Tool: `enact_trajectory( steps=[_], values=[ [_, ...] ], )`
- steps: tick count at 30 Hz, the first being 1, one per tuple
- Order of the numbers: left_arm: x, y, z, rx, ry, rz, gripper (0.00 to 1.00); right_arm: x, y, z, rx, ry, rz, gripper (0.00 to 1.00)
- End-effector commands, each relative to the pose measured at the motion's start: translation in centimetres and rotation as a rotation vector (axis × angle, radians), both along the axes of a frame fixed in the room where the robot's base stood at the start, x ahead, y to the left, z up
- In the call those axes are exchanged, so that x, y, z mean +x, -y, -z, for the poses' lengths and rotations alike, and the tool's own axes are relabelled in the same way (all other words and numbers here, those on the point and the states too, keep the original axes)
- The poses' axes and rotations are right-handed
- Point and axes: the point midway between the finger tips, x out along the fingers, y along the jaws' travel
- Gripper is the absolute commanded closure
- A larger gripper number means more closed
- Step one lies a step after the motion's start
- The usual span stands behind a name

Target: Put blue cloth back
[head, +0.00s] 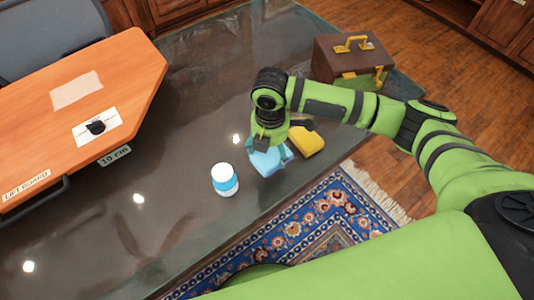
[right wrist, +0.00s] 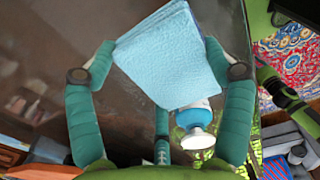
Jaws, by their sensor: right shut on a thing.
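The blue cloth (head: 264,164) is a light blue folded square. My right gripper (head: 271,147) is shut on it, at the front part of the dark glossy table (head: 185,105). In the right wrist view the cloth (right wrist: 170,55) lies between the fingers, with a finger at its left and right edges. I cannot tell whether the cloth touches the table. My left gripper is not in view.
A white and blue bottle (head: 225,180) stands just left of the cloth. A yellow folded cloth or sponge (head: 308,141) lies right of the gripper. A brown toolbox (head: 340,58) stands at the back right. An orange lift board (head: 125,70) is at left.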

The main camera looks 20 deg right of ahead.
Motion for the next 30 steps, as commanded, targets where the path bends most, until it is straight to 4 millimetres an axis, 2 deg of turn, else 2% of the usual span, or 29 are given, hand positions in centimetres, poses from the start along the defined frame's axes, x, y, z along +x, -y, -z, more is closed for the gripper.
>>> enact_trajectory(
  steps=[5,12,15,26,27,28,30],
  values=[
    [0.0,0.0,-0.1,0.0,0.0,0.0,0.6,1.1,-0.5,0.7,0.0,0.001,0.0,0.45],
    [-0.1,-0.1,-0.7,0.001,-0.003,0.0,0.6,1.0,-0.5,3.9,0.0,-0.001,0.001,0.45],
    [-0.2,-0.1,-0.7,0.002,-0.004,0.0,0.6,1.0,-0.5,4.6,-0.001,0.0,-0.001,0.45],
    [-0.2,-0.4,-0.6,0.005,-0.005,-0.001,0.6,1.0,-0.5,5.1,-0.001,0.001,0.0,0.45],
    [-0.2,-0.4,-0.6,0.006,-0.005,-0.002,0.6,1.0,-0.5,5.1,-0.001,0.001,0.0,0.15],
    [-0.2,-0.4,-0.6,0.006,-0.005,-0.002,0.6,1.0,-0.5,5.1,0.0,0.002,-0.001,0.03],
    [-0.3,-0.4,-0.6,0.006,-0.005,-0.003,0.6,1.0,-0.5,5.1,-0.001,0.001,-0.001,0.0]
  ],
)
